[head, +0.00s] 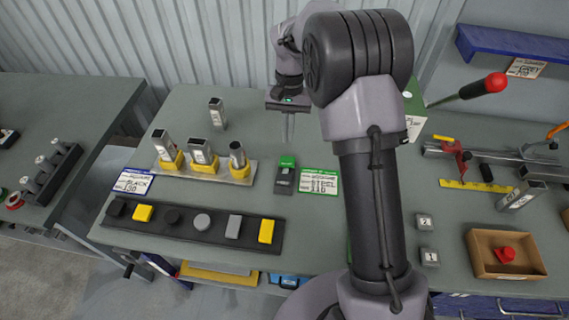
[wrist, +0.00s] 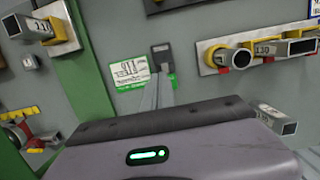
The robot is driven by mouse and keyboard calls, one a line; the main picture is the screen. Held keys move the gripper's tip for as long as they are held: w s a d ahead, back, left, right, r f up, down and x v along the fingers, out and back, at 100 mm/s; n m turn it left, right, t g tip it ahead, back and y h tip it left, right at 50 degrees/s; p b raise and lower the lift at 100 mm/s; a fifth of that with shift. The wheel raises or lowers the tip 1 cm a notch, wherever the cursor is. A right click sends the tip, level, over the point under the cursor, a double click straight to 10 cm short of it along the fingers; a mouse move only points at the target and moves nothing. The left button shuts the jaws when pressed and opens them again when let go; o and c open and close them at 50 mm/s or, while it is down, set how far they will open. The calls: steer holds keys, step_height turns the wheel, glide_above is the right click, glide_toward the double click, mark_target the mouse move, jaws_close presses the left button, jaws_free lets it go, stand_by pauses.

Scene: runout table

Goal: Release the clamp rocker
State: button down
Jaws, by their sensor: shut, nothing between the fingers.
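A small dark rocker unit with a green end (head: 285,174) lies on the grey-green bench; I take it to be the clamp rocker. In the wrist view the unit (wrist: 161,53) sits just beyond my fingertips, beside a green-edged card. My gripper (head: 287,138) points down over the bench behind the rocker, with its fingers together and nothing held. The fingers (wrist: 158,88) partly overlap the rocker's near side in the wrist view. I cannot tell how high they are above the bench or which way the rocker is tipped.
A steel label card (head: 319,181) lies right of the rocker. A plate with upright tubes in yellow holders (head: 243,181) stands left, with a dark strip of end caps (head: 192,222) in front. A loose tube (head: 217,113) stands behind. A cardboard box (head: 480,268) is at right.

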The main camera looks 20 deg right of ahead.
mark_target(285, 181)
steer(key=f+b, duration=0.1)
steer(key=f, duration=0.3)
steer(key=s+f+b, duration=0.1)
steer(key=f+b, duration=0.1)
steer(key=f, duration=0.3)
steer(key=s+a+f+b, duration=0.1)
steer(key=f, duration=0.3)
steer(key=shift+s+f, duration=0.25)
steer(key=shift+f, duration=0.1)
steer(key=b, duration=0.2)
steer(key=f+t+b, duration=0.1)
steer(key=b, duration=0.1)
steer(key=shift+s+a+f+h, duration=0.15)
steer(key=shift+s+h, duration=0.05)
steer(key=shift+h, duration=0.1)
steer(key=shift+s+a+f+t+b, duration=0.2)
steer(key=shift+s+t+b, duration=0.4)
steer(key=shift+b, duration=0.65)
steer(key=shift+s, duration=0.1)
step_height(285, 181, up, 14)
steer(key=s+a+p, duration=0.1)
steer(key=s+p, duration=0.1)
steer(key=p, duration=0.4)
steer(key=shift+s+p, duration=0.3)
steer(key=shift+p, duration=0.05)
